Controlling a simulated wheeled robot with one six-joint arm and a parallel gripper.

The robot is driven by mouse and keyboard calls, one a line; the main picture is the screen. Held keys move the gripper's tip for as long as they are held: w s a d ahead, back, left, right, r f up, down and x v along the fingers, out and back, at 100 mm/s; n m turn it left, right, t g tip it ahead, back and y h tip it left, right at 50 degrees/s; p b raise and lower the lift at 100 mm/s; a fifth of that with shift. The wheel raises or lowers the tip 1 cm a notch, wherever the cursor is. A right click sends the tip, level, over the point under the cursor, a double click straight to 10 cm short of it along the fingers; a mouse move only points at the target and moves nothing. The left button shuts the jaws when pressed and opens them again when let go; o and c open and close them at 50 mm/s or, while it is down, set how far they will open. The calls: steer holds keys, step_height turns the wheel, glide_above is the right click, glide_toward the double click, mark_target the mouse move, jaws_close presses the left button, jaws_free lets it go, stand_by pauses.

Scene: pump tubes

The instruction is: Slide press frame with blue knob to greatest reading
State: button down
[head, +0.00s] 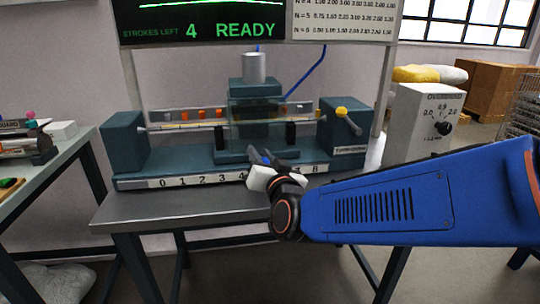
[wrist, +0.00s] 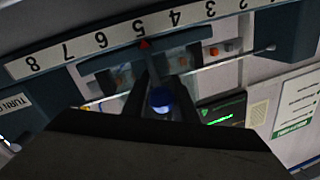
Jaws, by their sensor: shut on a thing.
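The press frame (head: 255,92) is a teal carriage with a clear guard and a grey cylinder on top, near the middle of its teal bed in the head view. A numbered scale strip (head: 170,182) runs along the bed's front, with 8 near its right end. In the wrist view the scale (wrist: 95,40) appears upside down, and a red pointer (wrist: 145,44) stands at about 5. My gripper (head: 264,160) is at the front of the frame, shut on the blue knob (wrist: 161,99), which shows between the dark fingers in the wrist view. My gripper hides part of the scale in the head view.
A teal end block with a yellow-knobbed lever (head: 342,112) stands at the bed's right end. Another end block (head: 124,142) stands at the left. A screen (head: 205,22) above reads READY, 4 strokes left. A white dial box (head: 425,120) stands at right.

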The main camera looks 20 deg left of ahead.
steer(key=c, duration=1.5)
jaws_free()
steer(key=shift+s, duration=0.1)
steer(key=v, duration=1.7)
steer(key=shift+s+d, duration=0.1)
steer(key=shift+s, duration=0.05)
